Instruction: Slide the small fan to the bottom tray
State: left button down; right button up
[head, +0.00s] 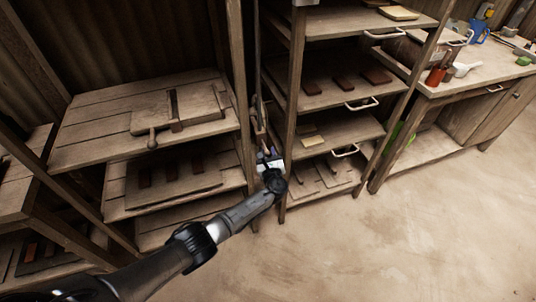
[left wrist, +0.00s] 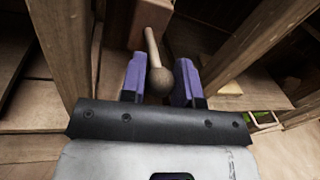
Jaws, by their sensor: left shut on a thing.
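My left gripper (head: 269,158) reaches between the two wooden racks, low down beside a post. In the left wrist view its purple fingers are shut on a wooden handle with a round knob (left wrist: 160,80). The handle runs away from me to a reddish-brown block (left wrist: 150,22); I cannot tell what larger thing it belongs to. In the right rack, the lowest tray with a white handle (head: 345,151) sits above a bottom shelf (head: 322,184) that carries flat boards. I cannot make out a small fan in either view. My right gripper is not in view.
Wooden posts (head: 291,110) stand close on both sides of the gripper. The left rack (head: 85,150) holds boards and a knobbed wooden piece. A workbench (head: 470,75) with tools stands at the right. The floor (head: 400,240) in front is clear.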

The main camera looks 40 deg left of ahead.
pick_arm(q)
jog(key=shift+s+f, duration=0.15)
jog(key=shift+f, duration=0.35)
jog(key=c, duration=1.2)
grip_release()
jog(key=o, duration=0.3)
jog(key=shift+r, duration=0.25)
jog(key=shift+o, duration=0.2)
jog(key=shift+d+r, duration=0.1)
jog(key=shift+d, duration=0.05)
jog(key=p+v, duration=0.5)
jog(key=v, duration=0.8)
jog(key=shift+s+d, duration=0.2)
jog(key=shift+d, duration=0.05)
